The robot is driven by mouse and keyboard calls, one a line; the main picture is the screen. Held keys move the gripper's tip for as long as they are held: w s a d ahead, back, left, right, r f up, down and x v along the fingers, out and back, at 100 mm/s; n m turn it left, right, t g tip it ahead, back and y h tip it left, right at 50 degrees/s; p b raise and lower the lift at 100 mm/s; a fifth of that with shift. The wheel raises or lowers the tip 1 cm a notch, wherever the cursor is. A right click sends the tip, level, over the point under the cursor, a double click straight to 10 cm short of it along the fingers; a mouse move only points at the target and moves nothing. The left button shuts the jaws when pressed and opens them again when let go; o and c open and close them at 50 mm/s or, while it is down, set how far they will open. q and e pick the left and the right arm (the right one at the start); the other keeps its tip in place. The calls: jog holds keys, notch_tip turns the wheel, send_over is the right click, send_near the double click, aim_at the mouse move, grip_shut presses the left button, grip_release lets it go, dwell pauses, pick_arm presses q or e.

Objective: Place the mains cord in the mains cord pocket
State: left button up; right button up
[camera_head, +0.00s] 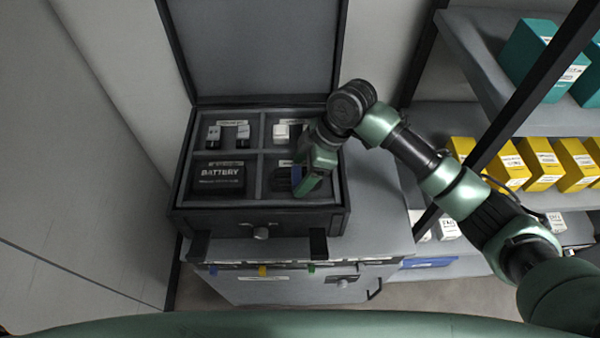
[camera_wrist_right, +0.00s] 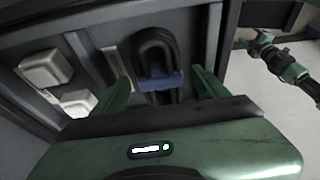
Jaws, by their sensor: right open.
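The mains cord (camera_wrist_right: 157,62) is a black looped bundle with a blue band around its middle. In the wrist view it lies in a grey pocket of the case, between my right gripper's fingers. In the head view a little of the cord (camera_head: 282,182) shows in the front right pocket (camera_head: 268,196), whose label is partly covered. My right gripper (camera_head: 307,186) is over that pocket. Its two green fingers (camera_wrist_right: 160,88) are apart, one on each side of the cord; whether they touch it is not clear. My left gripper does not show.
The open case (camera_head: 250,219) stands on a grey cabinet, lid up at the back. Other pockets hold a black battery (camera_head: 219,178), small adapters (camera_head: 213,134) and white blocks (camera_wrist_right: 46,68). A shelf (camera_head: 490,85) with teal and yellow boxes stands at the right.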

pick_arm(q)
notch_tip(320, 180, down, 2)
jog(key=shift+b, duration=0.9)
pick_arm(e)
jog(key=v, duration=1.1)
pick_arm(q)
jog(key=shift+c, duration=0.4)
